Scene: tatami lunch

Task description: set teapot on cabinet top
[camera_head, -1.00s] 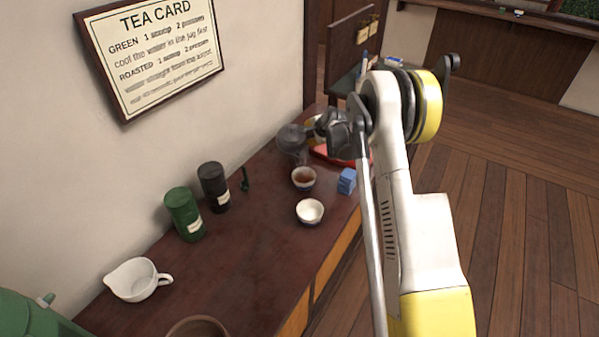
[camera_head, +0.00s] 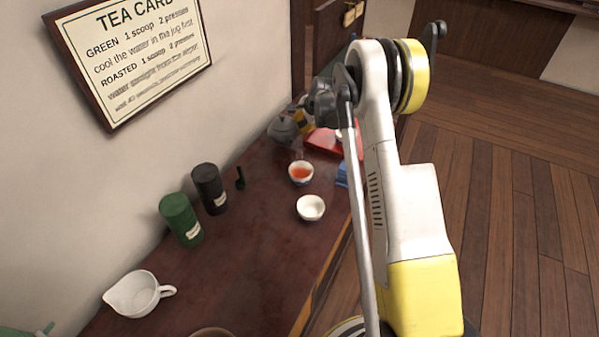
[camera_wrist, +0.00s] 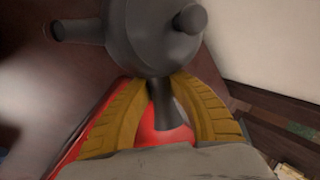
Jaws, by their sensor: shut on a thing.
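The dark grey teapot (camera_head: 283,129) is at the far end of the dark cabinet top (camera_head: 250,235), close to the wall. In the wrist view the round teapot (camera_wrist: 150,35) fills the top, with its lid knob at the upper right and a stub pointing left. My gripper (camera_wrist: 170,88) has its yellow fingers closed around the teapot's handle. The gripper (camera_head: 303,121) is partly hidden behind my arm in the head view. I cannot tell whether the teapot's base touches the cabinet top.
A red tray (camera_head: 326,146) lies beside the teapot, under my gripper. A cup of reddish tea (camera_head: 301,173), a white cup (camera_head: 311,208), a blue block (camera_head: 342,175), a black canister (camera_head: 209,189), a green canister (camera_head: 181,220) and a white jug (camera_head: 138,294) stand nearer. The cabinet's middle is clear.

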